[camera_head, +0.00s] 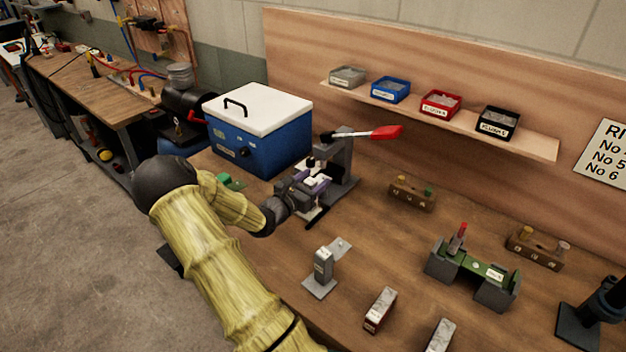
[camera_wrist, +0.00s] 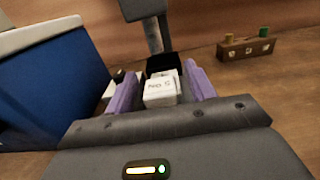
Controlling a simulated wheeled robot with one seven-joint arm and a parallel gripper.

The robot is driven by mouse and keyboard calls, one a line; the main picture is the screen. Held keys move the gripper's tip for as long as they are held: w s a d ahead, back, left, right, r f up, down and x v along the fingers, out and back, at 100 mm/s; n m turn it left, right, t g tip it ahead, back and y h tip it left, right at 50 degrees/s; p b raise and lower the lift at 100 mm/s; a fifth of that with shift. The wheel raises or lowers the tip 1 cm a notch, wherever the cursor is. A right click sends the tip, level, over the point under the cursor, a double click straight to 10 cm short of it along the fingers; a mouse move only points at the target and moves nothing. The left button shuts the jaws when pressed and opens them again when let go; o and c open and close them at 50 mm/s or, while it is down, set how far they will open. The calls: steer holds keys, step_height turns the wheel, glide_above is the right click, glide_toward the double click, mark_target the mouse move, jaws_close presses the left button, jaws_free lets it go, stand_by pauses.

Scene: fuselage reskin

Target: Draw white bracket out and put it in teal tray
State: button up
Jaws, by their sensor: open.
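The white bracket (camera_wrist: 160,92) has small dark print on its face and sits at the foot of the grey press with a red-tipped lever (camera_head: 340,160). In the wrist view the two purple fingers of my gripper (camera_wrist: 163,84) stand open on either side of it. I cannot tell whether they touch it. In the head view my gripper (camera_head: 314,186) reaches in at the press base, and the bracket shows only as a small white patch. A small green item (camera_head: 232,182), partly hidden by my arm, lies left of the gripper; I cannot tell whether it is the teal tray.
A blue box with a white lid (camera_head: 262,140) stands close left of the press. A grey stand (camera_head: 321,272) is in front. A green fixture (camera_head: 475,271) and wooden blocks (camera_head: 411,192) are to the right. Small bins (camera_head: 440,103) line the shelf behind.

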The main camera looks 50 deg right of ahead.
mark_target(306, 185)
jaws_close()
steer(key=shift+s+a+p, duration=0.1)
steer(key=shift+a+p, duration=0.35)
steer(key=shift+a, duration=1.8)
steer(key=shift+s+a, duration=0.2)
steer(key=shift+a, duration=0.35)
steer(key=shift+s+a, duration=0.2)
steer(key=shift+a, duration=0.35)
steer(key=shift+w+a+p, duration=0.1)
steer(key=shift+a+p, duration=0.2)
steer(key=shift+a, duration=0.05)
jaws_free()
steer(key=shift+w, duration=0.15)
